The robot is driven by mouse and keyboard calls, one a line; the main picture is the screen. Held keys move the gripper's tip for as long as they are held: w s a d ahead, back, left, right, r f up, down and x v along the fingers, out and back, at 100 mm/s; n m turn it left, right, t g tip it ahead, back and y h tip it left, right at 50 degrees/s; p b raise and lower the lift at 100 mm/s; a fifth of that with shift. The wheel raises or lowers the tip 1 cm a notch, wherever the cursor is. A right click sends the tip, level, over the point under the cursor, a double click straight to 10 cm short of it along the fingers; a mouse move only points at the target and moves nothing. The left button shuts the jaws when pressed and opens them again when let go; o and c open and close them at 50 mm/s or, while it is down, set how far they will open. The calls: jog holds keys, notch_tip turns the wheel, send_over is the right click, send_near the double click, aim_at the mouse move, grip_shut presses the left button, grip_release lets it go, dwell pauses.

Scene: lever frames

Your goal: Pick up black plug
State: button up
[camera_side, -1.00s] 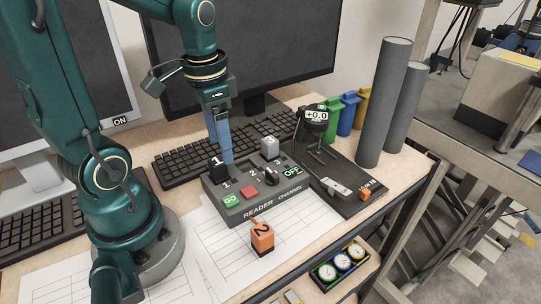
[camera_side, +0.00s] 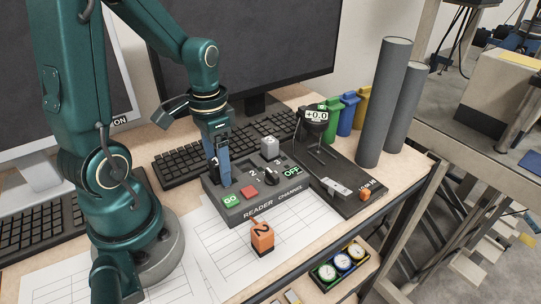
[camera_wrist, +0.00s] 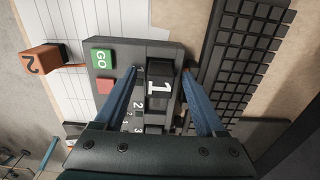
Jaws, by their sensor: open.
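The black plug (camera_wrist: 160,80), marked 1, stands in the reader channel box (camera_wrist: 104,125). My gripper (camera_wrist: 157,72) is open, with one blue finger on each side of the plug in the wrist view. I cannot tell whether the fingers touch it. In the side view, my gripper (camera_side: 220,182) is low over the box's left end and mostly hides the plug. The box (camera_side: 255,207) has a green GO button, a red button and a dial at OFF.
An orange plug (camera_side: 262,237) marked 2 lies on the paper in front of the box. A white-grey plug (camera_side: 270,147) stands at the box's back. A keyboard (camera_side: 180,165) lies close behind. A gauge stand (camera_side: 316,120) is at right.

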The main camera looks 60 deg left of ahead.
grip_shut()
notch_tip(320, 180, up, 12)
dwell(1.0)
